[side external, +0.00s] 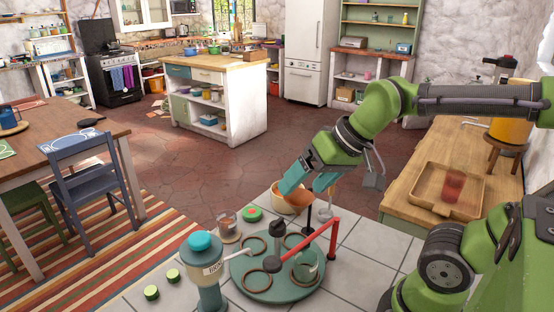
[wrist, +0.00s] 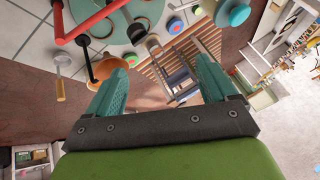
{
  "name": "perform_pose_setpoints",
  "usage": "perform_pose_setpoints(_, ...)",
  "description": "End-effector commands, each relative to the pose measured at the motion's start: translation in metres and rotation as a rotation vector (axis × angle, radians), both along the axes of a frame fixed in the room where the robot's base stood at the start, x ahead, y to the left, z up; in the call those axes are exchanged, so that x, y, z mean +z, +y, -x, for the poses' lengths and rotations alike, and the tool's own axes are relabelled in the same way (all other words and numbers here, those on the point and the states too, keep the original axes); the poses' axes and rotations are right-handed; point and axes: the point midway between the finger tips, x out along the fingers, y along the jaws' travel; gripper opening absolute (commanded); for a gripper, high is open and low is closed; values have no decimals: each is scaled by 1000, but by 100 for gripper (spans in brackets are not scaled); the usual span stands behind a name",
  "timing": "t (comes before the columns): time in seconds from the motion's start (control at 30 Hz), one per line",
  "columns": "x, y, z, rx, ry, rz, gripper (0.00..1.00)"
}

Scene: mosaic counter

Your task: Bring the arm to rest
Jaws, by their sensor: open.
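My gripper (side external: 303,190) has two teal fingers, spread apart with nothing between them. It hangs at the end of my green arm, over the far edge of the white tiled counter. In the side view it overlaps an orange bowl (side external: 291,203); I cannot tell the exact height between them. In the wrist view my gripper (wrist: 158,66) shows its fingers wide apart, with the floor and a blue chair (wrist: 181,86) far beyond them. The orange bowl (wrist: 107,68) appears beside the left finger there.
A round teal stand (side external: 262,289) with brown rings and a red bent arm (side external: 334,238) occupies the counter. A teal-topped bottle (side external: 205,270), a glass cup (side external: 227,226) and green-lidded pieces stand left of it. A wooden tray (side external: 425,200) with a red cup (side external: 453,186) sits right.

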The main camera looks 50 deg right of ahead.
Motion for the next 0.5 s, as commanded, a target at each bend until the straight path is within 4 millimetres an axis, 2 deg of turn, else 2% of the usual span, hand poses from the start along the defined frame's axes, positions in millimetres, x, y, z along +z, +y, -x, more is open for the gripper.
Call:
perform_pose_setpoints(0.03,-3,0,9,2,-25,-1,85)
perform_pose_setpoints(0.13,-8,1,18,4,-48,0,85)
perform_pose_setpoints(0.5,-10,1,21,5,-54,0,85)
